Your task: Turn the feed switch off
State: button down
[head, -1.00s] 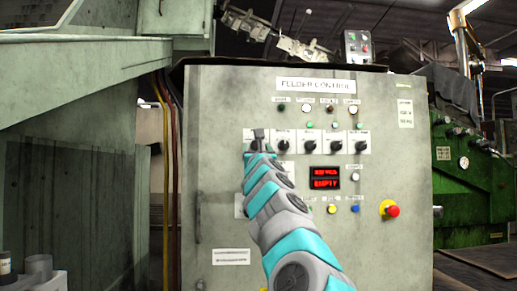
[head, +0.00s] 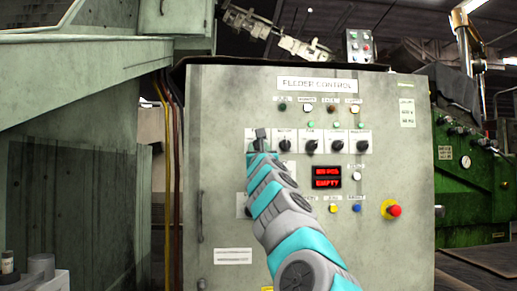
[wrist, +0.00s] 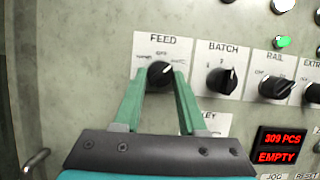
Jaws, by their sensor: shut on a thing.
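The feed switch (wrist: 159,74) is a black rotary knob on a white plate labelled FEED, in the upper middle of the wrist view. My gripper (wrist: 160,76) has its two green fingers on either side of the knob, shut on it. The plate shows OFF at the top; the other marks are partly hidden or too small to read. The knob's pointer appears tilted to the upper right. In the head view my gripper (head: 259,143) is at the left end of the row of knobs, and my arm hides much of the feed switch.
The batch knob (wrist: 221,81) and rail knob (wrist: 275,87) sit close to the right on the same grey panel. A red emergency button (head: 393,211) is at the panel's lower right. The panel left of the feed plate is clear.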

jog(key=shift+r+n, duration=0.1)
jog(key=shift+n, duration=0.2)
jog(key=shift+d+r+n+g+y+p, duration=0.15)
jog(key=shift+n+g+y+p, duration=0.2)
jog(key=shift+n+y+p, duration=0.9)
jog(key=shift+d+f+n+g+y+p, duration=0.1)
jog(key=shift+n+g+y+p, duration=0.35)
jog(key=shift+n+p, duration=1.45)
jog(key=shift+d+r+n+g+y+p, duration=0.15)
jog(key=shift+n+y+p, duration=0.7)
jog(key=shift+n, duration=1.6)
jog(key=shift+f, duration=0.1)
jog(key=shift+c, duration=2.3)
grip_release()
